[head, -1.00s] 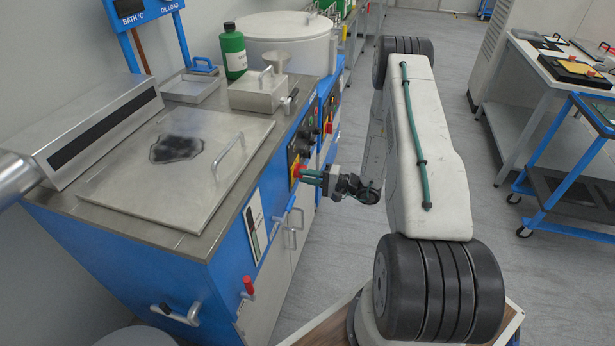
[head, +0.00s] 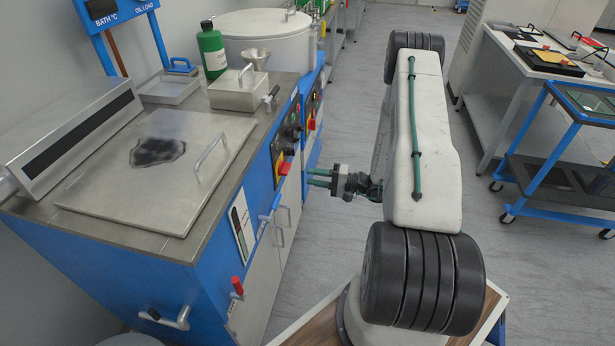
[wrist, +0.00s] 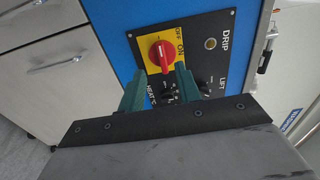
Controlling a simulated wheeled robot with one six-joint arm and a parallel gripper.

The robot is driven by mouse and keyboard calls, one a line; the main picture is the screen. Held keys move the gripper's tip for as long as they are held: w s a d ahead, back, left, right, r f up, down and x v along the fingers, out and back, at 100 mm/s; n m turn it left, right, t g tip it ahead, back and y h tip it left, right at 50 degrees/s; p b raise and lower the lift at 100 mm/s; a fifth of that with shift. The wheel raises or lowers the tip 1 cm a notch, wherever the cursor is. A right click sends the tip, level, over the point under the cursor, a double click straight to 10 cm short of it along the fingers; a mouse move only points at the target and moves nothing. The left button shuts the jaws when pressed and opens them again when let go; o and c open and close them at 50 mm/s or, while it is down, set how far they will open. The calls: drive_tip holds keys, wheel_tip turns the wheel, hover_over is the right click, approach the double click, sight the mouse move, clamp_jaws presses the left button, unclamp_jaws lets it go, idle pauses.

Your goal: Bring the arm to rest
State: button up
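My gripper (head: 312,177) is in front of the blue machine (head: 188,290), to the right of its control panel in the head view. Its two green fingers are parallel, with a gap between them and nothing held. In the wrist view the fingers (wrist: 160,72) stand apart below a red rotary switch (wrist: 160,54) on a yellow plate marked ON and OFF.
The machine's steel top holds a lid with a handle (head: 160,170) and a green bottle (head: 211,52). Handles stick out from its front. A blue trolley (head: 560,150) and a table (head: 520,75) stand at the right. Grey floor is clear between the machine and the trolley.

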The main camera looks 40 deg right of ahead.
idle(0.6)
drive_tip(key=s+a+m+g+y, duration=0.2)
drive_tip(key=s+a+g+y, duration=0.1)
drive_tip(key=s+a+g, duration=0.15)
drive_tip(key=s+a+r+n+g+h, duration=0.2)
drive_tip(key=s+a+r+n+h, duration=0.2)
drive_tip(key=r, duration=0.8)
drive_tip(key=s+a+r+n+g+h, duration=0.3)
drive_tip(key=s+a+r, duration=0.5)
drive_tip(key=s+r, duration=0.3)
drive_tip(key=s+a+r+n+g+h, duration=0.3)
drive_tip(key=s+a+r+n+h, duration=0.2)
drive_tip(key=r, duration=1)
drive_tip(key=s+a+h, duration=0.1)
drive_tip(key=s+h, duration=0.1)
drive_tip(key=s, duration=0.1)
drive_tip(key=shift+a+r, duration=0.25)
drive_tip(key=shift+a, duration=0.1)
